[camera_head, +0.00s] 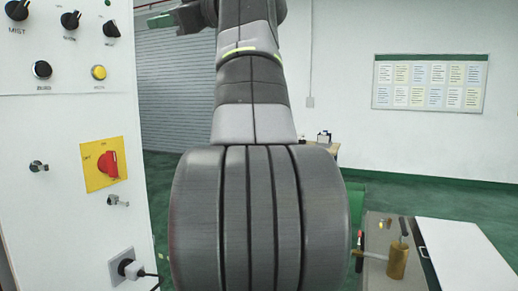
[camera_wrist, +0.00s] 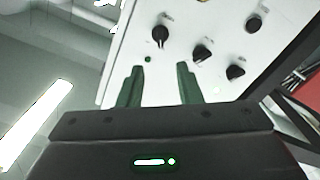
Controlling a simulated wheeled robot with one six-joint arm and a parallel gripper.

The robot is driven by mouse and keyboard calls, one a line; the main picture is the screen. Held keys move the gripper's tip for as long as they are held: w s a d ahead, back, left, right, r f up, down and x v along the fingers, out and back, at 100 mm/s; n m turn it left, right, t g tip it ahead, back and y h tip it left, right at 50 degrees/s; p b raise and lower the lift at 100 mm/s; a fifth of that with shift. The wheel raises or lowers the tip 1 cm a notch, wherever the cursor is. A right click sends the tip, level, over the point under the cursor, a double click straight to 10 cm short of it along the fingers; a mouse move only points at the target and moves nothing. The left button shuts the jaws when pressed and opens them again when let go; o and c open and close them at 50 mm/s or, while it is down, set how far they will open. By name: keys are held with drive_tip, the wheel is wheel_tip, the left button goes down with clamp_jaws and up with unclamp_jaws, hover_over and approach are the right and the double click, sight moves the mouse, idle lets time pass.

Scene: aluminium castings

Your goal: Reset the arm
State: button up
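My gripper (camera_wrist: 159,72) shows in the wrist view with its two green fingers apart and nothing visible between them. Behind the fingers is the white control panel with black knobs (camera_wrist: 160,36), tilted in the picture. In the head view my arm rises through the middle. A green finger of my gripper (camera_head: 161,21) shows at the top edge, and the rest of the gripper is mostly cut off or hidden.
The white control cabinet (camera_head: 60,215) stands close on the left, with a red rotary switch (camera_head: 107,164) and a plugged-in cable. At lower right is a bench with a brass-coloured fitting (camera_head: 398,261) and a white panel (camera_head: 463,258). Green floor (camera_head: 430,200) shows beyond.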

sight(117, 29)
drive_tip(key=p+x, duration=0.3)
drive_tip(key=x, duration=1)
drive_tip(key=shift+s+r, duration=0.1)
drive_tip(key=shift+a, duration=0.3)
drive_tip(key=shift+w+m+p, duration=0.2)
drive_tip(key=shift+m+p, duration=0.1)
drive_tip(key=shift+m, duration=0.4)
drive_tip(key=shift+s+d+r+m+p, duration=0.1)
drive_tip(key=shift+s+d+m+p, duration=0.1)
drive_tip(key=shift+m+p, duration=0.45)
drive_tip(key=shift+w+a+m+p, duration=0.15)
drive_tip(key=shift+m+p, duration=0.15)
drive_tip(key=shift+m, duration=0.85)
drive_tip(key=shift+m+p, duration=0.55)
drive_tip(key=shift+m, duration=0.35)
drive_tip(key=m+p, duration=0.3)
drive_tip(key=m, duration=0.2)
drive_tip(key=shift+p, duration=0.4)
drive_tip(key=shift+d+f+b, duration=0.3)
drive_tip(key=shift+d+b, duration=0.1)
drive_tip(key=shift+d, duration=0.05)
drive_tip(key=shift+s+d+r, duration=0.1)
drive_tip(key=shift+s+d, duration=0.2)
